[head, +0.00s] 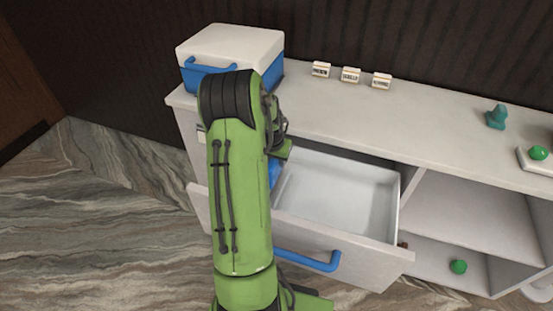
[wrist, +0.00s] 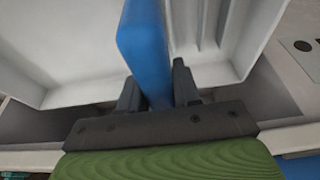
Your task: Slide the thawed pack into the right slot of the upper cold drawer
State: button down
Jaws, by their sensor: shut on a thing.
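My gripper (wrist: 157,93) is shut on a blue pack (wrist: 145,45), which stands on edge between the two dark fingers in the wrist view. In the head view a sliver of the blue pack (head: 273,172) shows beside my green arm, which hides the fingers. The upper cold drawer (head: 395,200) is pulled open, with a white inside and a blue handle (head: 308,261). The pack is over or inside this drawer; I cannot tell whether it touches the floor. Ridges (wrist: 208,25) show right of the pack in the wrist view. The drawer's left part is hidden by my arm in the head view.
A white and blue cool box (head: 230,45) stands at the counter's back left. Several small label cards (head: 351,75) stand along the back of the counter (head: 430,120). A teal object (head: 496,116) is at the right.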

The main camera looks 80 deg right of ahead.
aim_at(272, 162)
jog(key=shift+f+b, duration=2.55)
jog(key=shift+f, duration=1.95)
jog(key=c, duration=0.7)
grip_release()
jog(key=p+v, duration=0.5)
jog(key=v, duration=1)
jog(key=shift+a+r, duration=0.1)
jog(key=shift+r, duration=0.3)
